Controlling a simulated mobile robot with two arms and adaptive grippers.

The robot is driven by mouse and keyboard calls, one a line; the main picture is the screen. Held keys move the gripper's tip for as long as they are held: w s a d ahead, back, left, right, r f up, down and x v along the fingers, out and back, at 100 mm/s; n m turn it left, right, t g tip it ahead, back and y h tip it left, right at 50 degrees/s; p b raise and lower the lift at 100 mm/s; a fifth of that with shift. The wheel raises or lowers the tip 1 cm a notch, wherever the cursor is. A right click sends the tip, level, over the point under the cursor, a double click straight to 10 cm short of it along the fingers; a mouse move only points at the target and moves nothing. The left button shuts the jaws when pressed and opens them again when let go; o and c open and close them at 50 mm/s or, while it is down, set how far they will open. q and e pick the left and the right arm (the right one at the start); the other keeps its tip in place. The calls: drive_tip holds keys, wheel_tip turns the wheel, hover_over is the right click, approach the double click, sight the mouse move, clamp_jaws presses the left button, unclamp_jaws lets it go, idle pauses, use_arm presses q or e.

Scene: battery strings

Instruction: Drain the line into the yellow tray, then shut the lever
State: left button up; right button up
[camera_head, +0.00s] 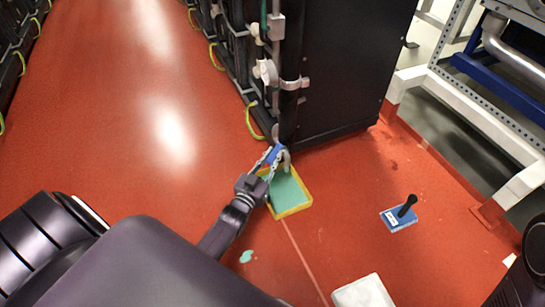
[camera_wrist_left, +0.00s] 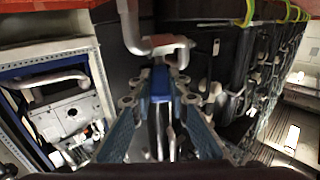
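The yellow tray (camera_head: 292,212) lies on the red floor at the foot of the black cabinet, with green liquid (camera_head: 286,191) in it. A grey bent pipe (camera_head: 286,158) comes down the cabinet's corner above the tray; it also shows in the wrist view (camera_wrist_left: 184,52). The blue lever (camera_head: 276,152) is at this pipe. In the wrist view, my left gripper (camera_wrist_left: 161,77) has its two fingers closed in on the blue lever (camera_wrist_left: 160,88), one on each side. In the head view the left gripper (camera_head: 270,164) is over the tray's back-left corner.
The black cabinet (camera_head: 345,70) stands behind the tray. A small green puddle (camera_head: 246,256) is on the floor at front left. A blue scrubber with a black handle (camera_head: 398,217) and a white pad (camera_head: 363,293) lie to the right. Open floor is at left.

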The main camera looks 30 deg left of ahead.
use_arm(q)
drive_tip(key=o, duration=0.4)
drive_tip(key=shift+r, duration=0.15)
wheel_tip(320, 180, up, 10)
drive_tip(key=shift+f, duration=0.15)
idle(0.4)
